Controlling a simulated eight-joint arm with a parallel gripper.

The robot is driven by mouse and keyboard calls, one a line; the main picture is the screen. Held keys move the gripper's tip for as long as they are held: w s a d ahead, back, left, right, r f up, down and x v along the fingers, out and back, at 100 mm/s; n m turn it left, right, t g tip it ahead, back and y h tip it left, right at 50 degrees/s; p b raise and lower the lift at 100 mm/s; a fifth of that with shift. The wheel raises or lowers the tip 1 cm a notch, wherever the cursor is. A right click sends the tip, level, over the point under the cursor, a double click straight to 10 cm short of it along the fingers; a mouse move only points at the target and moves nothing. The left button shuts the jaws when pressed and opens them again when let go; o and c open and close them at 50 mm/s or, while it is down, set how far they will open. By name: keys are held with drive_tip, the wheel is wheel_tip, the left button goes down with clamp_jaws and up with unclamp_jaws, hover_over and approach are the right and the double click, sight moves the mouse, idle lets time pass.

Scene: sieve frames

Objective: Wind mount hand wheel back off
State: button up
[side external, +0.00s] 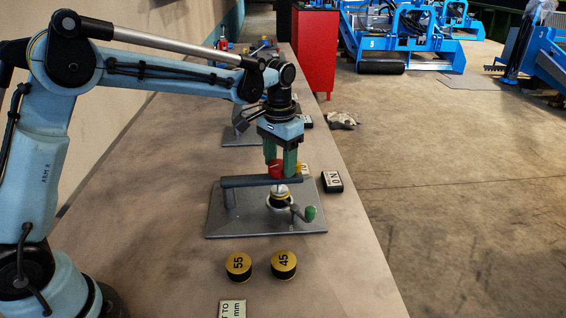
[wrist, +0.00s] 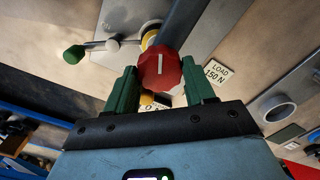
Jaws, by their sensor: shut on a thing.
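The red hand wheel (wrist: 160,71) has a faceted rim and a white line on its face. It also shows small in the side view (side external: 276,170), at the grey bar of the mount. My gripper (side external: 281,163) comes down from above with its green fingers on either side of the wheel, shut on it. The mount has a grey base plate (side external: 232,222) and a raised grey bar (side external: 246,181). Below the bar is a round pale and yellow piece (side external: 280,195), with a crank ending in a green knob (side external: 310,213). How the wheel's shaft sits is hidden.
Two yellow-topped discs marked 55 (side external: 238,265) and 45 (side external: 284,263) stand in front of the plate. A black block (side external: 332,181) lies to its right. A card marked LOAD 150 N (wrist: 218,72) lies nearby. Another fixture and a red cabinet (side external: 315,48) stand behind.

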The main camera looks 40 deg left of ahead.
sight(280, 164)
drive_tip(key=o, duration=1.1)
drive_tip(key=shift+c, duration=0.2)
wheel_tip(280, 164, up, 12)
